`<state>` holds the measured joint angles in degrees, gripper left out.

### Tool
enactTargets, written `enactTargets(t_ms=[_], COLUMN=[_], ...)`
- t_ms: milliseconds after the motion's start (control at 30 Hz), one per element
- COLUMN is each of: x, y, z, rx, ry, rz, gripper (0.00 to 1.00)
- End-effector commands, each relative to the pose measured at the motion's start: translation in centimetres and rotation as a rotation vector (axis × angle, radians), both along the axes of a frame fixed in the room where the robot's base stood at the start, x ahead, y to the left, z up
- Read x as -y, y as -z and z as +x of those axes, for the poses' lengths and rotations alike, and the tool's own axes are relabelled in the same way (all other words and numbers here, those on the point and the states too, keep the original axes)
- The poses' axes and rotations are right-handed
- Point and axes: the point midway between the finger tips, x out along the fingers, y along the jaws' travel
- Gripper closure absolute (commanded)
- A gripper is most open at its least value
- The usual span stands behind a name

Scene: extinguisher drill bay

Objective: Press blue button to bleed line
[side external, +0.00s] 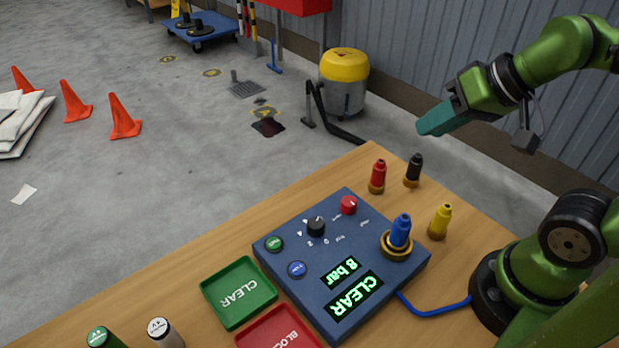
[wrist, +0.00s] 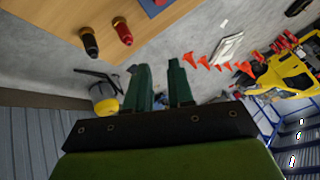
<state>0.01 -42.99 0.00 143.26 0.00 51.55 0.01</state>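The blue button (side external: 297,269) is a round cap on the blue control panel (side external: 325,215), next to a green button (side external: 274,244). The panel's green displays read "8 bar" (side external: 342,272) and "CLEAR" (side external: 353,297). A blue plug (side external: 401,232) stands upright in a brass ring on the panel, near a blue hose. My gripper (side external: 437,122) is in the air at the upper right, beyond the table's far edge and well away from the button. In the wrist view its two green fingers (wrist: 160,70) are apart with nothing between them. Only a panel corner (wrist: 152,8) shows there.
Red (side external: 377,177), black (side external: 413,170) and yellow (side external: 440,221) plugs stand upright beside the panel. A green tray (side external: 266,297) and a red tray lie at its near left side, with two cylinders further left. A yellow-topped canister (side external: 344,80) stands on the floor.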

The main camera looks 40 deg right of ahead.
Motion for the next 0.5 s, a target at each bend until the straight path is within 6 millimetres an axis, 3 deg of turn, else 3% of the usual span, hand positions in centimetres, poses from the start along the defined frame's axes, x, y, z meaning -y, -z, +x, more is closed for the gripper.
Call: enactTargets(t_ms=[33,133,500], x=[-0.01,0.0,-0.01], y=[0.0,0.0,0.0], z=[0.0,0.0,0.0], rx=[0.0,0.0,0.0], ry=[0.0,0.0,0.0], rz=[0.0,0.0,0.0], gripper=[0.86,1.0,1.0])
